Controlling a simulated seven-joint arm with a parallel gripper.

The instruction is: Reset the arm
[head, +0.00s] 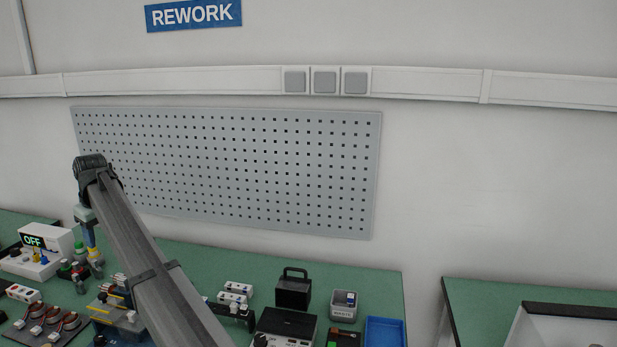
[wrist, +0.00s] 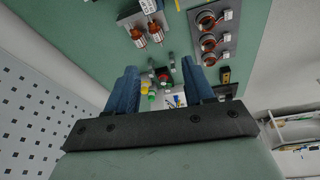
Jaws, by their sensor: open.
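My gripper (wrist: 160,78) shows in the wrist view as two blue fingers, well apart, with nothing held between them. In the head view my gripper (head: 92,250) hangs from the arm at the left, above the green bench. My arm reaches up from the bottom edge and bends down at its far end. Beyond the fingers in the wrist view are small yellow and green parts (wrist: 147,92) and a red and black part (wrist: 163,76). I cannot tell the exact height of the fingers above them.
A tester reading OFF (head: 45,257) stands left of my gripper. Copper coils (wrist: 207,40) sit on a grey plate. A black box (head: 293,290), a grey bin (head: 344,304) and a blue tray (head: 385,331) stand right of the arm. A pegboard (head: 300,130) is behind.

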